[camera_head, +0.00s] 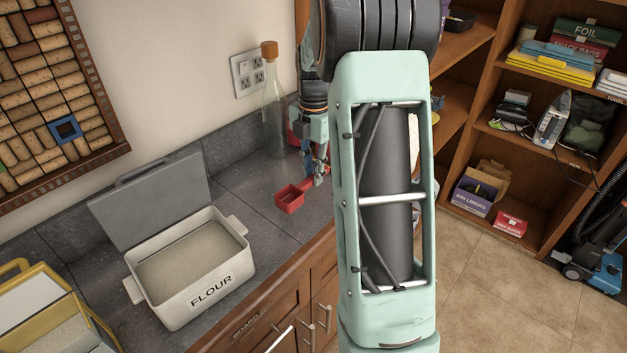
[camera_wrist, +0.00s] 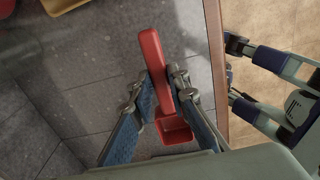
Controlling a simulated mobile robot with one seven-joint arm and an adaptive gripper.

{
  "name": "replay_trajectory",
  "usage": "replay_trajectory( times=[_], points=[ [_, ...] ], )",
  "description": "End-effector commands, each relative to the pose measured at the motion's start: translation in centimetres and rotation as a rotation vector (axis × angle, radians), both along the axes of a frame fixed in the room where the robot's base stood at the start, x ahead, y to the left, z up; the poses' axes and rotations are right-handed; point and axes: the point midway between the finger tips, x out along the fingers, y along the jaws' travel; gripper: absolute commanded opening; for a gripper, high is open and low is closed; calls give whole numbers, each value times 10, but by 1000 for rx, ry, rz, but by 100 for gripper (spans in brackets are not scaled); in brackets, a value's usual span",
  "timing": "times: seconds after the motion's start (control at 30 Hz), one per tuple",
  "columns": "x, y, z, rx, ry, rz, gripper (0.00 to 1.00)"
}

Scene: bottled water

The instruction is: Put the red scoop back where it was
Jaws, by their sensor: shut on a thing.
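The red scoop (camera_head: 290,198) is over the grey counter, right of the flour box, near the front edge. I cannot tell whether it touches the counter. My gripper (camera_head: 318,177) is shut on its handle. In the wrist view the fingers of my gripper (camera_wrist: 163,88) close on both sides of the handle of the red scoop (camera_wrist: 152,58), with the cup nearer the camera. The white flour box (camera_head: 180,307) stands on the counter with its grey lid open, and pale flour fills much of it. My arm hides part of the counter behind the scoop.
A glass bottle (camera_head: 273,105) with a cork stands at the back near the wall outlet (camera_head: 248,72). A yellow-framed container (camera_head: 22,280) is at the lower left. Wooden shelves (camera_head: 470,140) stand at the right. The counter between flour box and scoop is clear.

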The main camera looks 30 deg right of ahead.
Motion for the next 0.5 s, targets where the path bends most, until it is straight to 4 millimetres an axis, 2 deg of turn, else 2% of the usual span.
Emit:
replay_trajectory(
  times=[0.23, 0.4, 0.5],
  points=[
    [8, -7, -12, 0, 0, -1, 0],
    [7, -7, -37, 1, 4, -1, 0],
    [8, -7, -43, -1, 0, 0, 0]
  ],
)
